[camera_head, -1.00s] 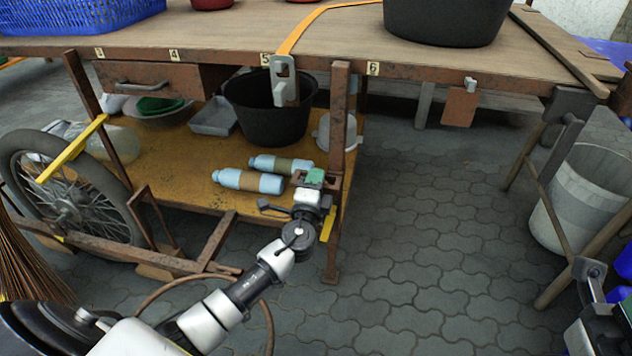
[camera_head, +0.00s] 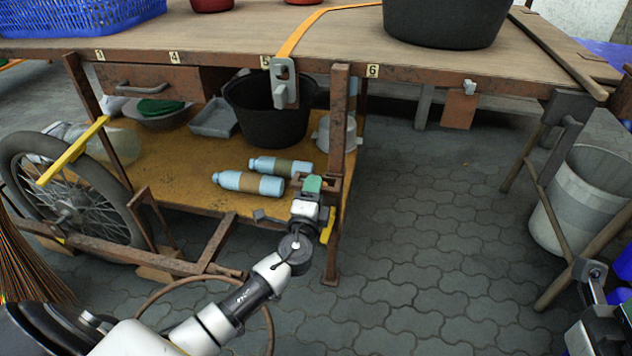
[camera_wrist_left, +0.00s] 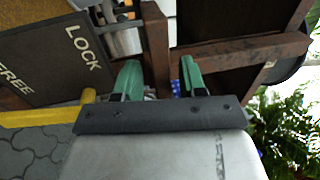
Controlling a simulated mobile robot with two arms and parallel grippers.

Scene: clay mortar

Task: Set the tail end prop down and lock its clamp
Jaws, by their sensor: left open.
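The tail end prop appears to be the rusty upright post (camera_head: 339,120) at the shelf's right end, its foot on the paving. A yellow bar (camera_head: 327,226) shows beside my left gripper (camera_head: 312,184), close to this post. In the left wrist view, the yellow bar (camera_wrist_left: 45,116) lies below a dark plate (camera_wrist_left: 55,55) lettered LOCK and FREE. My left gripper (camera_wrist_left: 160,68) has its green fingers apart. Rusty bars show beyond them, and nothing is clearly held. Whether the fingers touch the clamp cannot be told. Part of my right arm seems to show at the lower right, its fingers unclear.
Blue bottles (camera_head: 250,182) lie on the yellow shelf (camera_head: 200,165) just left of the gripper. A black tub (camera_head: 270,115) stands behind them. A spoked wheel (camera_head: 65,190) is at left. The paving right of the post is open up to a pale bucket (camera_head: 590,200).

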